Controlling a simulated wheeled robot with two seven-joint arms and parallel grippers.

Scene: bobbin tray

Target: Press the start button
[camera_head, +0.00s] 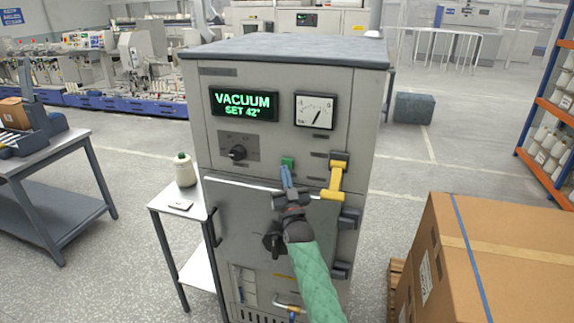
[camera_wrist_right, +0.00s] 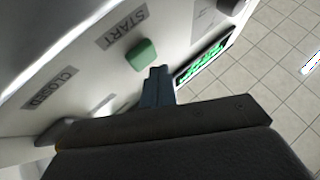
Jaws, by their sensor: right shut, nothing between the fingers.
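The start button is a green square button (camera_head: 287,163) on the front of the grey cabinet machine (camera_head: 232,198). In the right wrist view the green button (camera_wrist_right: 142,55) sits beside a label reading START (camera_wrist_right: 124,27). My right gripper (camera_head: 286,178) is shut and empty, its blue fingertips just below the button in the head view. In the right wrist view the shut fingers (camera_wrist_right: 158,80) point toward the panel close beside the button. A small gap seems to show between them; contact cannot be told for certain. My left gripper is not in view.
A yellow lever handle (camera_head: 335,178) stands right of the button. The display (camera_head: 244,103) reads VACUUM SET 42°, with a gauge (camera_head: 315,111) and a black knob (camera_head: 238,152) nearby. A side table (camera_head: 169,202) with a thread cone (camera_head: 185,170) is left; a cardboard box (camera_head: 500,250) is right.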

